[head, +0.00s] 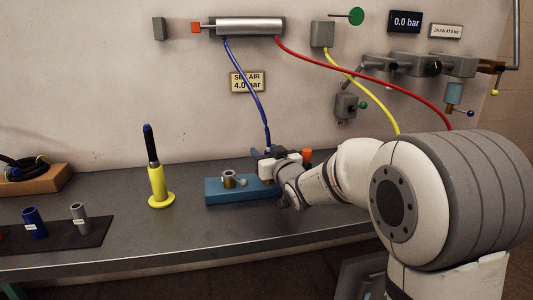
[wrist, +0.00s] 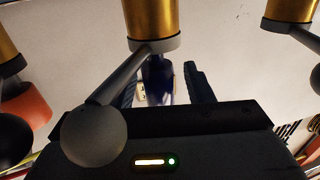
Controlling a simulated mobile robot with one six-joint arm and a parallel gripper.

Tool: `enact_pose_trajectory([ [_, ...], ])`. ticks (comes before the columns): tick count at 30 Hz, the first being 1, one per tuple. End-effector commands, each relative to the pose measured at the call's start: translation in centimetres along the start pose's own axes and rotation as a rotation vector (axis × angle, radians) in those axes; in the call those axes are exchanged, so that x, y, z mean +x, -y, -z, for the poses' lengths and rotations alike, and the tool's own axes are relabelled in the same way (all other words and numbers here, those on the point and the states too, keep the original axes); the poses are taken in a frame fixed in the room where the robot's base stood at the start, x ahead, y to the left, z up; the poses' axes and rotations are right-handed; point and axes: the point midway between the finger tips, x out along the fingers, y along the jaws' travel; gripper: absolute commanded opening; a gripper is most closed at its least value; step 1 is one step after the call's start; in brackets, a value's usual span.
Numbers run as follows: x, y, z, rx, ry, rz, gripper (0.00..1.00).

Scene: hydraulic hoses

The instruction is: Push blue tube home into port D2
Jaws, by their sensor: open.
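The blue tube (head: 256,85) hangs from the silver cylinder (head: 250,27) down to the blue block (head: 222,196), where its lower end meets my gripper (head: 268,153). In the wrist view, my gripper (wrist: 168,82) is open, with a dark finger on each side of a dark blue piece (wrist: 156,72), which looks like the tube's end. A brass fitting (wrist: 153,18) with a grey collar and ball lever stands in front of it. No D2 label is readable, and how deep the tube sits is hidden.
Other brass fittings (wrist: 290,10) and an orange piece (wrist: 30,103) flank the fingers. A yellow stand tool (head: 158,180) and a dark mat (head: 60,238) with fittings lie left. Red (head: 370,80) and yellow (head: 365,85) hoses hang behind my arm. The bench front is clear.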

Motion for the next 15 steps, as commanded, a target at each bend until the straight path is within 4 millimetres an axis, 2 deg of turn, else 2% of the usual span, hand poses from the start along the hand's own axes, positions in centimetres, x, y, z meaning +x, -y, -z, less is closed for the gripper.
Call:
enact_pose_trajectory([
  [8,-0.4,0.0,0.0,0.0,0.001,0.0,0.47],
  [15,-4.2,-0.1,0.1,0.0,0.001,-0.001,0.47],
])
